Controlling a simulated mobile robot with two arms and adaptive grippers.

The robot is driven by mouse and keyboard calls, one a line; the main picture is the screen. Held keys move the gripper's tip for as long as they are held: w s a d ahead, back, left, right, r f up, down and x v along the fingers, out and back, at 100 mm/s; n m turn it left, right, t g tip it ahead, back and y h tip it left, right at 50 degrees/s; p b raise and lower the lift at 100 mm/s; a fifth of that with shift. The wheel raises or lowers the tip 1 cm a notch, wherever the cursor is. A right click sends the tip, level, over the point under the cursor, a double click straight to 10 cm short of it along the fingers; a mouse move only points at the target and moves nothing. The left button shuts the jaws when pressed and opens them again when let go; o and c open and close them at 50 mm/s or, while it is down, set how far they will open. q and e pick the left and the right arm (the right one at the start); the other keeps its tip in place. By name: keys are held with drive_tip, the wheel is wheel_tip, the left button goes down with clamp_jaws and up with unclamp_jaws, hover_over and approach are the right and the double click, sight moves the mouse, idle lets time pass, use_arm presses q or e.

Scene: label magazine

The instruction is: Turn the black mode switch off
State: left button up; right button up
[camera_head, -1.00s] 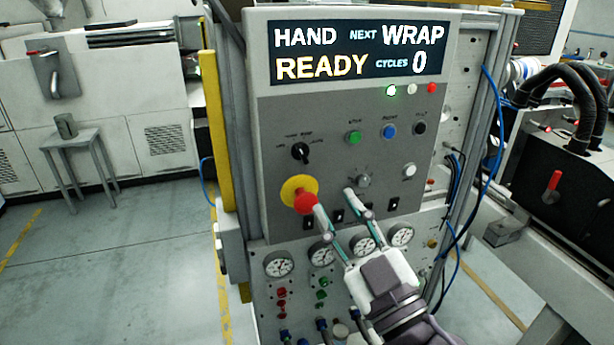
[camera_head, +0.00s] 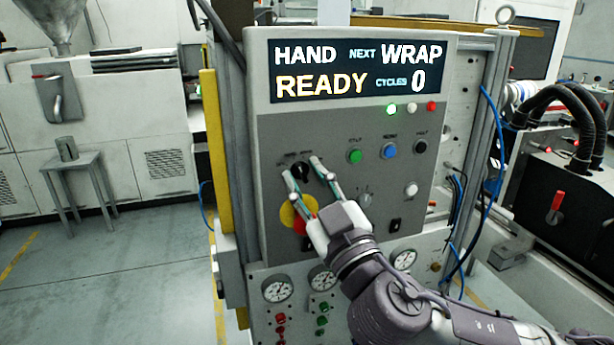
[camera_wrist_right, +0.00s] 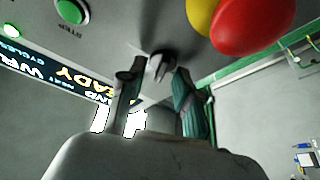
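The black mode switch (camera_head: 300,170) is a small rotary knob on the upper left of the grey control panel (camera_head: 345,130). My right gripper (camera_head: 302,169) is open, with one finger on each side of the knob in the head view. In the right wrist view the knob (camera_wrist_right: 160,66) shows just past and between the two fingertips (camera_wrist_right: 155,74). I cannot tell whether either finger touches it. The printed labels around the switch are partly hidden or too small to read. My left gripper is not in view.
A red emergency stop on a yellow disc (camera_head: 288,214) sits just below the switch, partly behind my right gripper; it looms close in the right wrist view (camera_wrist_right: 252,24). Green (camera_head: 354,156) and blue (camera_head: 389,151) buttons are to the right. The display (camera_head: 360,70) reads HAND, NEXT WRAP, READY, CYCLES 0.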

clamp_jaws()
drive_tip(key=shift+n, duration=0.3)
drive_tip(key=n+g+y+p, duration=0.1)
drive_tip(key=n+p, duration=0.1)
drive_tip(key=n, duration=0.1)
drive_tip(key=shift+r, duration=0.15)
drive_tip(key=n+g+p, duration=0.1)
drive_tip(key=n+p, duration=0.1)
drive_tip(key=n+g+y+p, duration=0.1)
drive_tip(key=n+p, duration=0.2)
drive_tip(key=shift+d+r+g, duration=0.1)
drive_tip(key=shift+g, duration=0.2)
drive_tip(key=shift+n+g+p, duration=0.3)
drive_tip(key=shift+n+p, duration=0.65)
drive_tip(key=shift+n, duration=0.15)
drive_tip(key=shift+f+n+p, duration=0.2)
drive_tip(key=shift+n+p, duration=0.1)
drive_tip(key=shift+p, duration=0.05)
